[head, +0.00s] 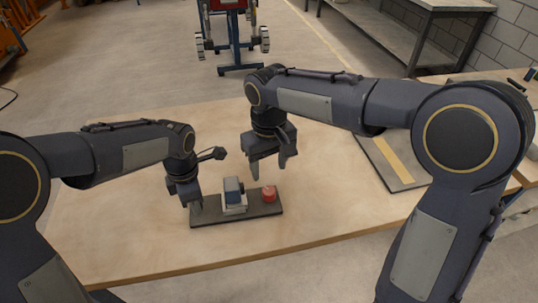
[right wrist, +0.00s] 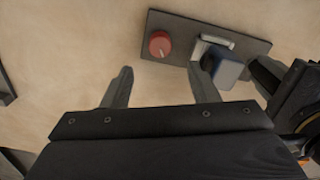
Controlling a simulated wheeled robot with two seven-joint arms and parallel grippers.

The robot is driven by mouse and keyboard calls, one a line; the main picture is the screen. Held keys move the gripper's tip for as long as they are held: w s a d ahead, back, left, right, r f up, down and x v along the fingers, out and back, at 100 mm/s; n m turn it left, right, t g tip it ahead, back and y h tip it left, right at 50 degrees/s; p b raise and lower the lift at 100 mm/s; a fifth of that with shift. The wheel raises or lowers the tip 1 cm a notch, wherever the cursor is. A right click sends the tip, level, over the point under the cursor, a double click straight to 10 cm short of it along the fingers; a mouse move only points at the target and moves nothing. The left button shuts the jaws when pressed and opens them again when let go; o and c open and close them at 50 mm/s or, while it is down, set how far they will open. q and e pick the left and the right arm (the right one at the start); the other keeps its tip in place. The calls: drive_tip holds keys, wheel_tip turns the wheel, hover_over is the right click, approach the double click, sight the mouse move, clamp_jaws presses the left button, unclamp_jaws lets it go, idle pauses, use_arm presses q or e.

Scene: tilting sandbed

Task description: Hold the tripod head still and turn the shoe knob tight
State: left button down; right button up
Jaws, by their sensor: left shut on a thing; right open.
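The tripod head (head: 232,187) is a blue-grey block with a pale base, standing on a dark plate (head: 264,209) on the table. The red shoe knob (head: 269,194) sits on the plate to its right; the right wrist view shows a pale line on the knob (right wrist: 159,44). My right gripper (head: 267,168) is open and empty above the knob. In the right wrist view, one right finger overlaps the tripod head (right wrist: 230,66).
The wooden table (head: 120,230) is mostly bare around the plate. A dark panel with a yellow stripe (head: 397,162) lies at the right. A red wheeled object on a blue stand (head: 233,30) is beyond the table's far edge.

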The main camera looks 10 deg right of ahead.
drive_tip(key=shift+r, duration=1.7)
use_arm(q)
drive_tip(key=c, duration=1.1)
unclamp_jaws()
drive_tip(key=shift+r, duration=0.1)
